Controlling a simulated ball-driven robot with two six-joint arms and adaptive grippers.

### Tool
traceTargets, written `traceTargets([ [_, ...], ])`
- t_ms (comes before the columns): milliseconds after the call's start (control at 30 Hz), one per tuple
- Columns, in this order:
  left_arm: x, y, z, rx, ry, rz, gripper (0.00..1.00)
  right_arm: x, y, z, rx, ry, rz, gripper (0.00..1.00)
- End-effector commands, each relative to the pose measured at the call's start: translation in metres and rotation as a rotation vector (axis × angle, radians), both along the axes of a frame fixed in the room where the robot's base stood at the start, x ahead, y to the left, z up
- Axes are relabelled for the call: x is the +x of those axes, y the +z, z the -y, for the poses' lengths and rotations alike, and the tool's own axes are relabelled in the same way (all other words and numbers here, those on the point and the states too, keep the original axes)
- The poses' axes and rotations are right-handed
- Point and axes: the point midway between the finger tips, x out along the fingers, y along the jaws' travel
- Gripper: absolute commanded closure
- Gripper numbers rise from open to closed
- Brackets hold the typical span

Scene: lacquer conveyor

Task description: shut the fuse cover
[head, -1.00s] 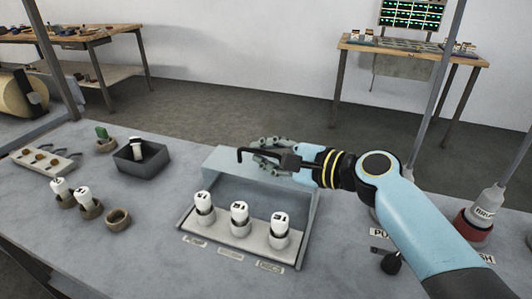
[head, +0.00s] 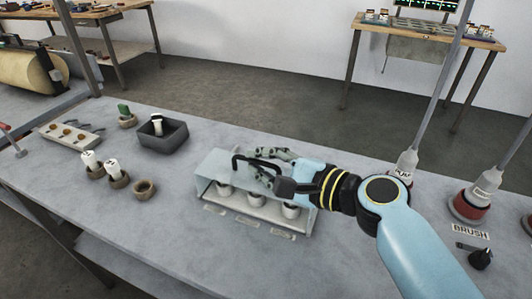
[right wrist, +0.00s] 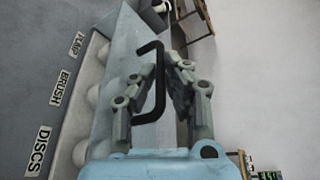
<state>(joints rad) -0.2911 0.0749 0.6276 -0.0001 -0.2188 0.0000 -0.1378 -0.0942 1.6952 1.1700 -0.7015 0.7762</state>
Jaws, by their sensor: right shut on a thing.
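The fuse cover (head: 222,163) is a pale grey-blue lid with a black bar handle (head: 240,163). It hangs over the row of white fuses (head: 224,186), hiding their tops; their lower parts and dark sockets show below its front edge. My right gripper (head: 268,166) is shut on the handle at the cover's top. In the right wrist view the black handle (right wrist: 155,60) runs between the fingers, with the cover (right wrist: 117,75) beside it. The fuse base (head: 258,225) sits on the bench. My left gripper is not in view.
A dark grey bin (head: 163,138) holds one fuse. Two white fuses stand in brown rings near an empty ring (head: 145,190). A tray (head: 70,136) lies at the left. Red-based posts (head: 468,206) stand at the right.

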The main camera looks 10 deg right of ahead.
Motion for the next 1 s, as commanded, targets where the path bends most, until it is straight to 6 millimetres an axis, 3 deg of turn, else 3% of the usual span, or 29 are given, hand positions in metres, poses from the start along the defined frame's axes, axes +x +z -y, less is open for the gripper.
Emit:
traceTargets([
  [133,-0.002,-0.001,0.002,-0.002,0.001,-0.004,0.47,-0.001,-0.003,-0.001,0.000,0.003,-0.006,1.00],
  [167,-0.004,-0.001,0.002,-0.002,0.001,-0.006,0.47,-0.002,-0.003,-0.001,0.000,0.004,-0.007,0.88],
  [233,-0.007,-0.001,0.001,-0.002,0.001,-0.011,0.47,-0.001,-0.003,-0.001,0.000,0.003,-0.006,0.81],
  [567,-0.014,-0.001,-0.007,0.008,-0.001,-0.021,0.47,-0.006,-0.001,0.004,-0.001,0.001,-0.004,0.81],
  [1000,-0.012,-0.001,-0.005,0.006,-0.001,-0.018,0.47,-0.075,0.017,0.057,-0.004,0.004,-0.005,0.81],
])
